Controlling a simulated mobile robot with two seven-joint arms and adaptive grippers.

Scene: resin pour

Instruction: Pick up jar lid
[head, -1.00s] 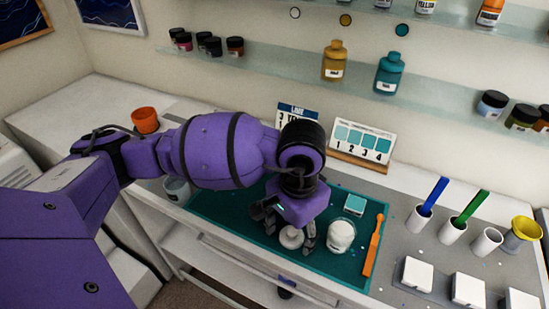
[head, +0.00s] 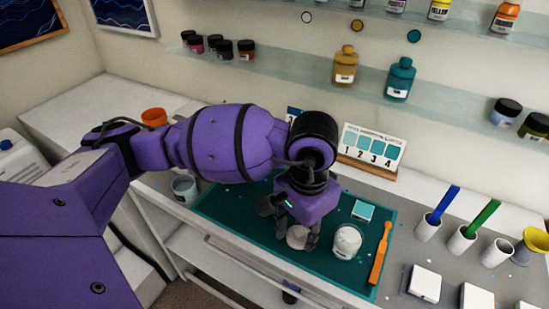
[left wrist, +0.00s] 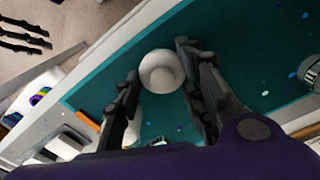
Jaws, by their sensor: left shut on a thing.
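My left gripper (head: 296,240) points down over the teal mat (head: 345,272). It is shut on a pale round jar lid (head: 297,237), which sits between the fingertips at the mat's front. The lid also shows between the fingers in the left wrist view (left wrist: 162,70). I cannot tell whether it touches the mat. A jar of white stuff (head: 347,241) stands upright just to the right of the lid, apart from it. In the wrist view the jar is partly hidden behind a finger.
An orange stick (head: 380,254) and a small teal-topped box (head: 362,211) lie right of the gripper. White cups with blue and green sticks (head: 428,226) and white blocks (head: 424,283) stand further right. A grey cup (head: 184,188) stands left of the mat.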

